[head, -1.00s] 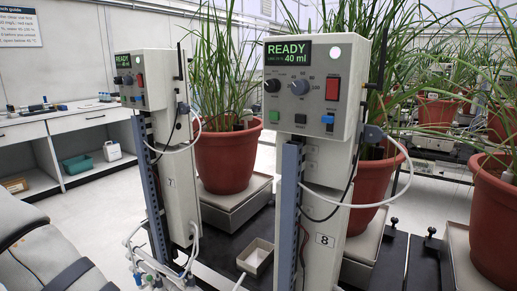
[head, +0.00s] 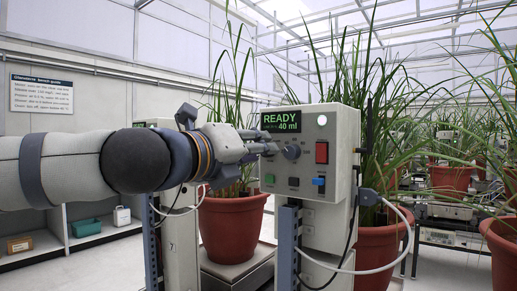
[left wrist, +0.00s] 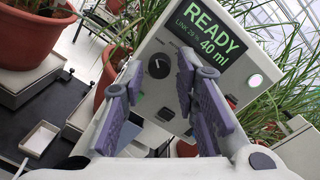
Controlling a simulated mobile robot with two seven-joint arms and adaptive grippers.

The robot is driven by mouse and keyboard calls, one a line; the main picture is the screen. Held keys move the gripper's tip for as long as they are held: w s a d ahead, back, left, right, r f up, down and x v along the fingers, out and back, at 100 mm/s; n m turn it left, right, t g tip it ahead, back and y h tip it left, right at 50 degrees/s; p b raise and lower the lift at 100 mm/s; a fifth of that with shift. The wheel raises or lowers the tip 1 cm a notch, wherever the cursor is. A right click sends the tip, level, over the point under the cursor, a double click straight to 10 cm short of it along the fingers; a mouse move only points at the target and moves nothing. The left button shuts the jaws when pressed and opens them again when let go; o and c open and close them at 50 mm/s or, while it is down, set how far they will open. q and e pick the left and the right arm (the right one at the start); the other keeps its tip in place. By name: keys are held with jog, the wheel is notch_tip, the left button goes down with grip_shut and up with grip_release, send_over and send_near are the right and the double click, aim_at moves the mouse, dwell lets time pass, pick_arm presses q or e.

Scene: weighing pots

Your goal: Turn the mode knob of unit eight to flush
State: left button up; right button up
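Unit eight (head: 340,130) is a pale control box on a post, its green display reading READY 40 ml. Its panel has a grey-blue knob (head: 291,152) and, to the left, a black knob (left wrist: 159,66) that my gripper covers in the head view. The labels are too small to tell which knob is mode. My left gripper (head: 266,149) is in front of the panel's left side, fingers pointing at it. In the left wrist view its purple-grey fingers are apart, with the black knob showing in the gap. Contact cannot be told. My right gripper is out of view.
The panel also has a red rocker (head: 321,152), a green button (head: 269,178), a black button (head: 293,183) and a blue switch (head: 318,183). A white hose (head: 408,228) loops at the right side. Potted plants (head: 228,228) stand close behind; unit seven is partly behind my arm.

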pick_arm(q)
jog(key=shift+w+d, duration=0.4)
jog(key=shift+w, duration=0.15)
grip_shut()
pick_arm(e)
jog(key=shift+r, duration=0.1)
pick_arm(q)
jog(key=shift+m, duration=0.3)
jog(key=m+h+p, duration=0.1)
jog(key=m, duration=0.9)
jog(key=m+p, duration=0.2)
jog(key=m, duration=0.8)
jog(key=shift+f+h, duration=0.2)
jog(key=shift+h, duration=0.2)
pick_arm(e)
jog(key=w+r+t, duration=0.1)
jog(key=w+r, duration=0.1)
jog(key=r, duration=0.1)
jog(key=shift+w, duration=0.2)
pick_arm(q)
jog(key=shift+m, duration=0.3)
